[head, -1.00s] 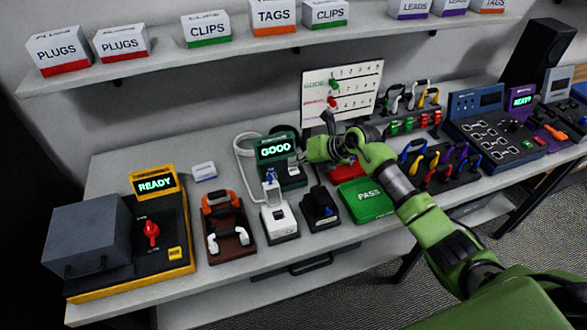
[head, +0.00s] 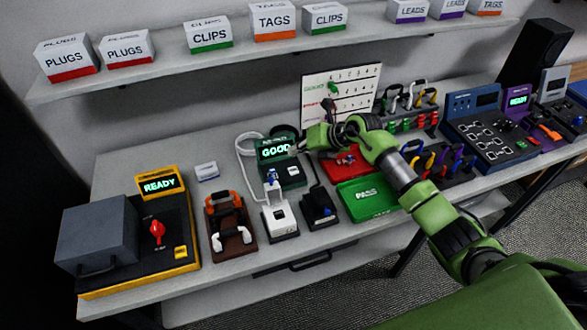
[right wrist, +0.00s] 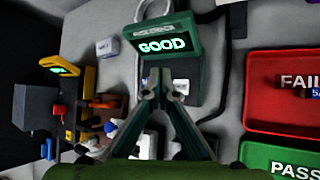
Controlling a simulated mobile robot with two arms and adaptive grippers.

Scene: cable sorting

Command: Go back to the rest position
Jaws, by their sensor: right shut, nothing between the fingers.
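My right gripper (right wrist: 165,88) is shut and empty in the right wrist view, its fingertips in front of the green tester whose screen reads GOOD (right wrist: 163,46). In the head view, my right arm comes in from the right and its gripper (head: 298,148) is beside the GOOD tester (head: 275,151), above the bench. I cannot tell from these views whether the fingers touch the tester. My left gripper is in neither view.
A green PASS tray (head: 367,199) and a red tray (head: 338,163) lie below my right arm. A yellow READY station (head: 160,232), a brown cable holder (head: 232,238) and a white device (head: 281,220) stand to the left. A shelf (head: 190,64) with boxes runs above.

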